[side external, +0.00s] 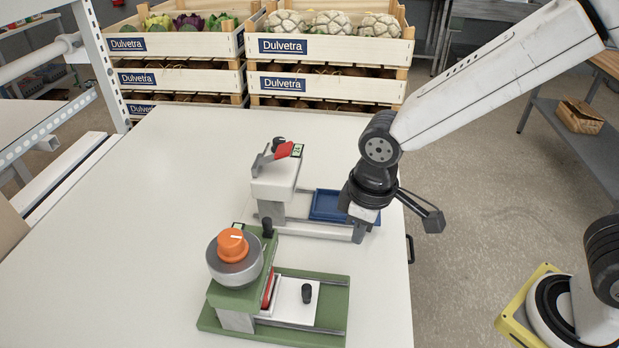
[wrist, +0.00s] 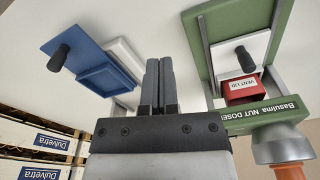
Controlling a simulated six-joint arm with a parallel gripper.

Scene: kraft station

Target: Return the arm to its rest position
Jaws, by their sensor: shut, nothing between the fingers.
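My gripper (wrist: 158,82) shows in the wrist view with its two dark fingers pressed together and nothing between them. In the side view my gripper (side external: 360,222) hangs over the right part of the white table, beside the blue tray; its fingertips are hard to make out there. My arm reaches in from the upper right, bent down at the wrist. In the wrist view the fingers appear between the blue tray and the green station, apart from both.
A white station with a red lever (side external: 284,150) and blue tray (side external: 328,206) stands near my gripper. A green nut doser (side external: 320,325) with an orange knob (side external: 232,245) stands in front. Dulvetra crates (side external: 330,58) stand behind the table. The table's left part (side external: 150,210) is clear.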

